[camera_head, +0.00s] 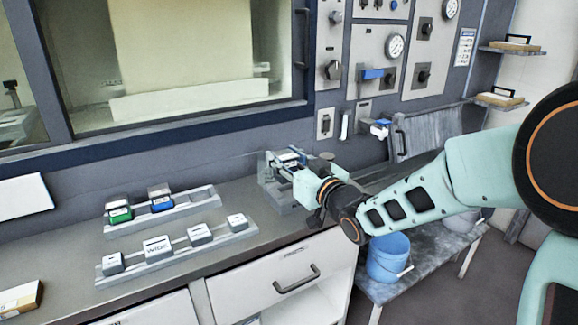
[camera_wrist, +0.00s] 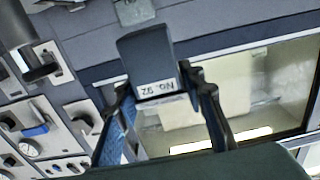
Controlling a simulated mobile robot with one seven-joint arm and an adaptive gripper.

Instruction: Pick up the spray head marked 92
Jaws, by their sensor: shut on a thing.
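The spray head (camera_wrist: 148,58) is a dark grey block with a white label reading "No. 92", in the middle of the wrist view. My gripper (camera_wrist: 158,88) is shut on it, with one dark finger on each side. In the head view my gripper (camera_head: 297,168) is by the wall at the back of the counter, at a grey fixture (camera_head: 284,196). The gripper hides much of the fixture and the spray head there. I cannot tell whether the spray head touches the fixture.
Two racks stand left on the counter: the rear one (camera_head: 206,204) holds a green and a blue block, the front one (camera_head: 240,236) several grey blocks. A window (camera_head: 190,60) and a control panel (camera_head: 375,45) are behind. A blue bucket (camera_head: 388,258) is below right.

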